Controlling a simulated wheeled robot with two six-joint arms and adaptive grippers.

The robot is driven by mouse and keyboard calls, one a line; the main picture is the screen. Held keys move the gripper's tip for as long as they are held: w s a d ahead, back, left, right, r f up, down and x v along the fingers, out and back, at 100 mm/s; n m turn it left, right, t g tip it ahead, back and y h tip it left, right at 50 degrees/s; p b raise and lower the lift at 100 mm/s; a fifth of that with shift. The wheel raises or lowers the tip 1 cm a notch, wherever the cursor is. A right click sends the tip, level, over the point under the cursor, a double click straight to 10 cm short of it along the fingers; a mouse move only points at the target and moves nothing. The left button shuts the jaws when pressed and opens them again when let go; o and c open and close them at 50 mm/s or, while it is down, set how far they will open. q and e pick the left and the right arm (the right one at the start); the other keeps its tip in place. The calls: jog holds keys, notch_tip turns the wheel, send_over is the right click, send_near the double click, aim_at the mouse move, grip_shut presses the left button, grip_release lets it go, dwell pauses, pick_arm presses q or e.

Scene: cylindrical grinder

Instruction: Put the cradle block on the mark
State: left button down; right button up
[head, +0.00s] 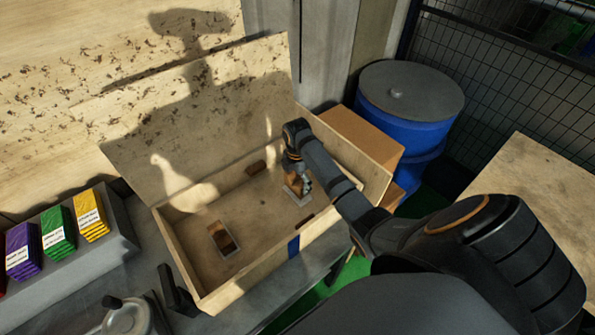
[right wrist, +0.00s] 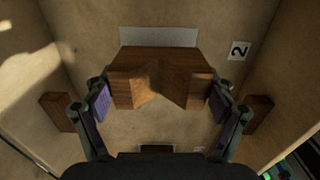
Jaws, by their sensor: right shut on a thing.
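The wooden cradle block (right wrist: 190,75), with a V-shaped notch, is between the purple-padded fingers of my right gripper (right wrist: 160,103). The gripper is shut on it. In the head view the block (head: 293,186) is low inside the open wooden box, under my right gripper (head: 298,178). A pale grey rectangle, seemingly the mark (right wrist: 158,36), shows beyond the block and is partly hidden by it. I cannot tell whether the block touches the floor. A label "2" (right wrist: 239,50) is to the right of the rectangle. My left gripper is not in view.
The box (head: 170,240) has walls around the block and a raised lid (head: 200,115). A second grey-edged rectangle with a brown piece (head: 223,240) is at the left of its floor. Small wooden blocks (right wrist: 57,110) and (right wrist: 259,113) flank my fingers. Blue drums (head: 405,110) stand behind.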

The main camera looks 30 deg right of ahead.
aim_at(297, 180)
jog(key=shift+w+d+f, duration=0.15)
jog(key=shift+d+f, duration=0.1)
jog(key=shift+f, duration=0.05)
notch_tip(297, 180, down, 2)
jog(key=shift+f+p, duration=0.25)
jog(key=shift+p, duration=0.4)
jog(key=shift+f, duration=0.25)
jog(key=shift+f, duration=0.1)
jog(key=o, duration=1.1)
jog(key=shift+c, duration=0.2)
notch_tip(297, 180, up, 12)
jog(key=shift+r+b, duration=0.1)
jog(key=shift+b, duration=0.7)
